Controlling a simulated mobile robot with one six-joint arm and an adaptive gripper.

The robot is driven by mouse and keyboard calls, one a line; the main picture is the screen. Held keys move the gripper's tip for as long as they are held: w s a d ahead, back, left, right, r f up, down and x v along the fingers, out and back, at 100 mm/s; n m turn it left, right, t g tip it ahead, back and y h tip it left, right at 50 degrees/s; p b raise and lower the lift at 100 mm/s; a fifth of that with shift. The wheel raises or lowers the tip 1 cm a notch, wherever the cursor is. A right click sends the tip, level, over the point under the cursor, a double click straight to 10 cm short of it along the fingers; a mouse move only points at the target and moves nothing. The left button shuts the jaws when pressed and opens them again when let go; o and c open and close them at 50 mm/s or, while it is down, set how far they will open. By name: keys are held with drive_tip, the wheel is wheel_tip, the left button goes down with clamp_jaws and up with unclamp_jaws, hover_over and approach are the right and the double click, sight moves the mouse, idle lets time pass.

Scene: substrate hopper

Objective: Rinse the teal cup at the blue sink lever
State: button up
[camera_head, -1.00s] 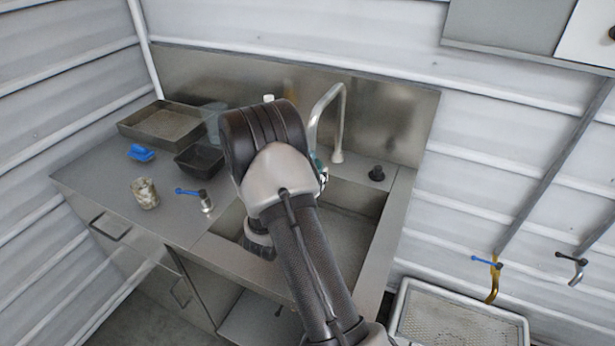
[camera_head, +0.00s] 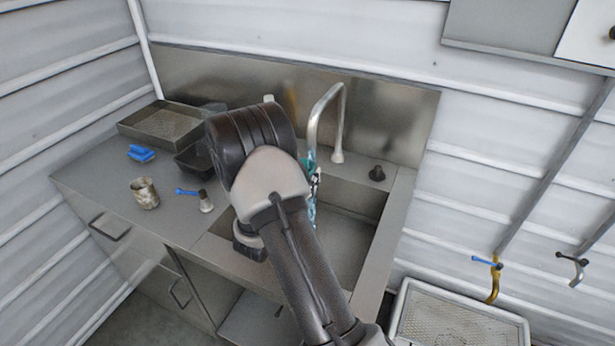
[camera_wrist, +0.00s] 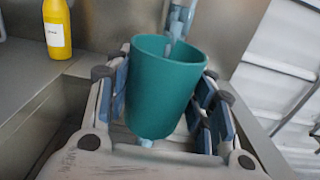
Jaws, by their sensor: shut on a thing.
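The teal cup (camera_wrist: 160,90) is upright between the blue-padded fingers of my gripper (camera_wrist: 166,104), which is shut on it. A pale blue water stream (camera_wrist: 178,24) comes down at the cup's far rim, and a pale blue patch shows under its base. In the head view a sliver of the teal cup (camera_head: 309,161) shows beside my arm, below the curved faucet (camera_head: 315,118), with water (camera_head: 312,212) below it. Most of my gripper is hidden there. The blue sink lever (camera_head: 188,192) stands on the counter left of the basin.
The sink basin (camera_head: 350,222) lies below the cup. A speckled pot (camera_head: 144,194), a blue item (camera_head: 141,153), a dark tub (camera_head: 192,160) and a metal tray (camera_head: 145,133) are on the left counter. A yellow bottle (camera_wrist: 57,30) stands behind. A blue-handled yellow tap (camera_head: 494,280) is at right.

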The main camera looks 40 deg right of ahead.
drive_tip(key=a, duration=0.6)
drive_tip(key=shift+s, duration=0.25)
drive_tip(key=shift+a, duration=0.1)
idle(0.7)
idle(0.4)
drive_tip(key=a+r+p, duration=0.3)
drive_tip(key=a+r, duration=0.1)
drive_tip(key=a, duration=0.1)
drive_tip(key=shift+s, duration=0.2)
idle(0.8)
